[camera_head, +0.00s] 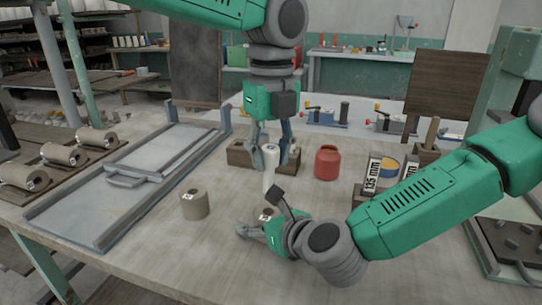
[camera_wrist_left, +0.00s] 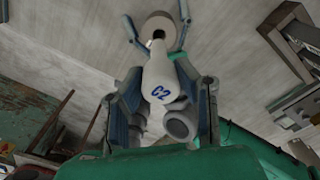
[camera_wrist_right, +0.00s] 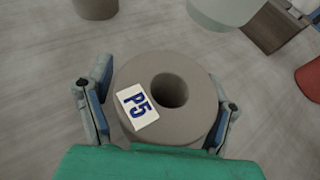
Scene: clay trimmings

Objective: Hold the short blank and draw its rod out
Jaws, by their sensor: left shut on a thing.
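My left gripper (camera_head: 270,152) is shut on a white rod (camera_head: 270,172) marked C2 and holds it upright above the table; the rod also shows in the left wrist view (camera_wrist_left: 158,75). A grey-brown blank (camera_wrist_right: 165,95) marked P5 stands on the table; its bore looks empty and dark. It also shows in the head view (camera_head: 266,214), partly hidden by my right arm. My right gripper (camera_wrist_right: 163,115) has one finger on each side of this blank, seemingly with slim gaps. The rod's lower end (camera_wrist_right: 222,8) is apart from the blank.
Another blank (camera_head: 195,203) stands to the left. A red jar (camera_head: 327,162) and a wooden block (camera_head: 240,154) stand behind. A metal tray (camera_head: 70,215) and several blanks lying on a rack (camera_head: 62,155) are at left. The front left table is clear.

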